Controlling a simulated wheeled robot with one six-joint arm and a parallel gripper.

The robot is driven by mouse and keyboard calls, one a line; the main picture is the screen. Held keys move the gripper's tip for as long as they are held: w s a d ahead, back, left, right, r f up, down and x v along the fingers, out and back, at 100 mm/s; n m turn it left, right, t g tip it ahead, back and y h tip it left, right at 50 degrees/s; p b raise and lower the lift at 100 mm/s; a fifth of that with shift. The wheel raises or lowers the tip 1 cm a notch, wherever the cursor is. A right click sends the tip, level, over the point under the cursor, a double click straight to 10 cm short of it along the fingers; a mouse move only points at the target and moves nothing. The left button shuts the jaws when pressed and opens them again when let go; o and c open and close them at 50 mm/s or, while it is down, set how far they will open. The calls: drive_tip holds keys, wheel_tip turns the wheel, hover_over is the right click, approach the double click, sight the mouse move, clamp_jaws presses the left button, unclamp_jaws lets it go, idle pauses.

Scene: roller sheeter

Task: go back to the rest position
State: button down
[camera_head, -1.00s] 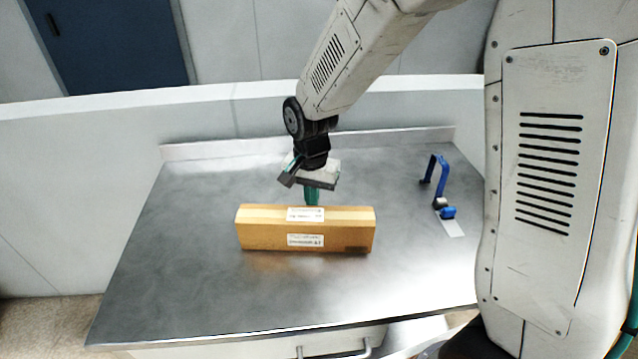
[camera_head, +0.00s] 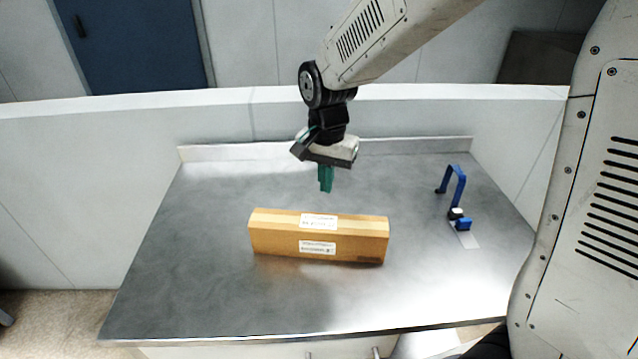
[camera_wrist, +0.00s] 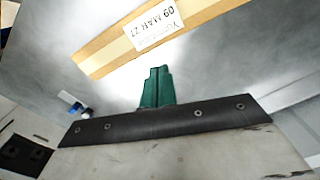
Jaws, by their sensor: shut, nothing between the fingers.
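My gripper (camera_head: 326,180) hangs from my arm above the steel table, with its green fingers pointing down. The fingers are together and nothing is between them. They are behind and above a long cardboard box (camera_head: 275,237) with white labels, apart from it. In the wrist view the shut green fingers (camera_wrist: 157,88) show in the middle, with the box (camera_wrist: 110,50) beyond them at the top.
The steel table (camera_head: 190,285) has a low raised back edge. A blue tape dispenser (camera_head: 457,185) stands at the table's right side. The left part of the table is clear. A white partition (camera_head: 90,190) runs behind the table.

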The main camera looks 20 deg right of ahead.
drive_tip(key=s+n, duration=0.1)
drive_tip(key=s+d+n, duration=0.1)
drive_tip(key=s+n+g, duration=0.1)
drive_tip(key=s, duration=0.1)
drive_tip(key=shift+s+d+r, duration=0.1)
drive_tip(key=shift+d+r, duration=0.05)
drive_tip(key=shift+r, duration=0.1)
drive_tip(key=s+d+r+n+t, duration=0.1)
drive_tip(key=s+d+r, duration=0.3)
drive_tip(key=s, duration=0.6)
drive_tip(key=s+d+r+n+t, duration=0.1)
drive_tip(key=s+d+r+n, duration=0.2)
drive_tip(key=s, duration=0.7)
wheel_tip(320, 180, up, 3)
drive_tip(key=shift+s+d+r, duration=0.15)
drive_tip(key=shift+s+d, duration=0.1)
drive_tip(key=shift+d, duration=0.85)
